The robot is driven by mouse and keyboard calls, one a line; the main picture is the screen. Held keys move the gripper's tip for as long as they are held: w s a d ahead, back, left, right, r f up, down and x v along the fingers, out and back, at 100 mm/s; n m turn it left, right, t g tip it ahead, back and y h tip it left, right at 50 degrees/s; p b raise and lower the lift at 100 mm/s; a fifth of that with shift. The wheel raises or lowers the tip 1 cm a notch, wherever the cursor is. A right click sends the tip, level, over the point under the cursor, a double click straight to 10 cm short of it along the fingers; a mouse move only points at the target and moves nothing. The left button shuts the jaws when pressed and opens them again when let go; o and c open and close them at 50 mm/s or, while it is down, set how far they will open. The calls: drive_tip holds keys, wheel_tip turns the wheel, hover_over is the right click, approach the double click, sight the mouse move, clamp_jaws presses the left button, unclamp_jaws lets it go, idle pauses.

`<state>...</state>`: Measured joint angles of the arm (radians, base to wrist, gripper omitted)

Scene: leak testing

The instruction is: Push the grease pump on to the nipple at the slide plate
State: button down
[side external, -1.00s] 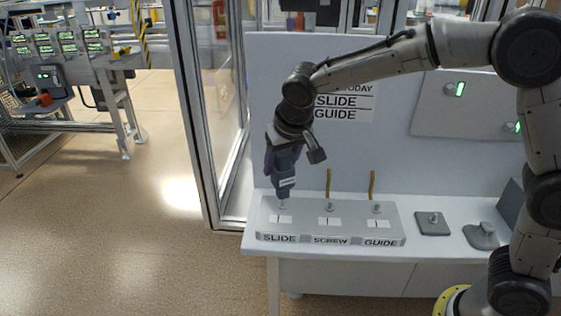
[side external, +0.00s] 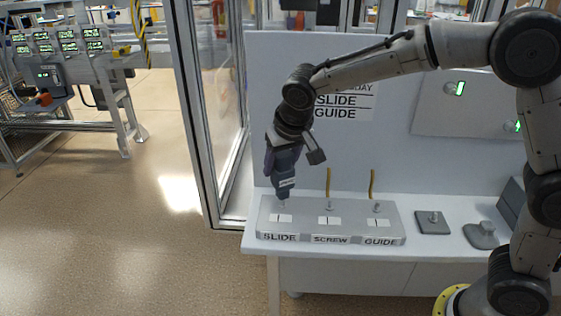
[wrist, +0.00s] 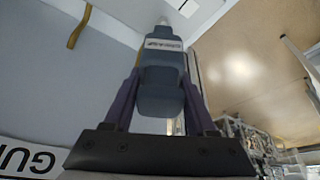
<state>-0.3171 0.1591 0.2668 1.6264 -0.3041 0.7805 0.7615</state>
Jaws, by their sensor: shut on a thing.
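The dark grey-blue grease pump (side external: 285,184) hangs nearly upright, nose down, above the left end of the grey block (side external: 345,226). My gripper (side external: 283,160) is shut on it; in the wrist view the fingers of my gripper (wrist: 160,100) flank the pump (wrist: 160,72). The slide plate (side external: 279,237), labelled SLIDE, is at the block's left. The pump's nose is at the slide nipple and mostly hides it; I cannot tell whether it is seated. The screw nipple (side external: 329,206) and guide nipple (side external: 377,207) stand bare to the right.
Two yellow-brown hoses (side external: 372,184) rise behind the block. A small grey plate with a knob (side external: 433,222) and a grey rounded part (side external: 481,236) lie to the right on the white bench (side external: 410,262). A wall sign (side external: 342,107) reads SLIDE, GUIDE. A glass-panel frame (side external: 200,120) stands at left.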

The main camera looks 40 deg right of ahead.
drive_tip(key=shift+f, duration=0.95)
drive_tip(key=shift+f, duration=0.35)
drive_tip(key=shift+c, duration=0.6)
unclamp_jaws()
drive_tip(key=v, duration=1.4)
drive_tip(key=s+d+r+m+t, duration=0.1)
drive_tip(key=s+d+r, duration=0.25)
drive_tip(key=d, duration=0.25)
drive_tip(key=s+d+r, duration=0.1)
drive_tip(key=s+d, duration=0.3)
drive_tip(key=s, duration=0.3)
drive_tip(key=s+d+f+n+y, duration=0.1)
drive_tip(key=s+f+n, duration=0.3)
drive_tip(key=s+f, duration=0.6)
drive_tip(key=s, duration=0.4)
drive_tip(key=shift+s+d+f, duration=0.2)
drive_tip(key=shift+s+d, duration=0.05)
drive_tip(key=shift+d, duration=0.1)
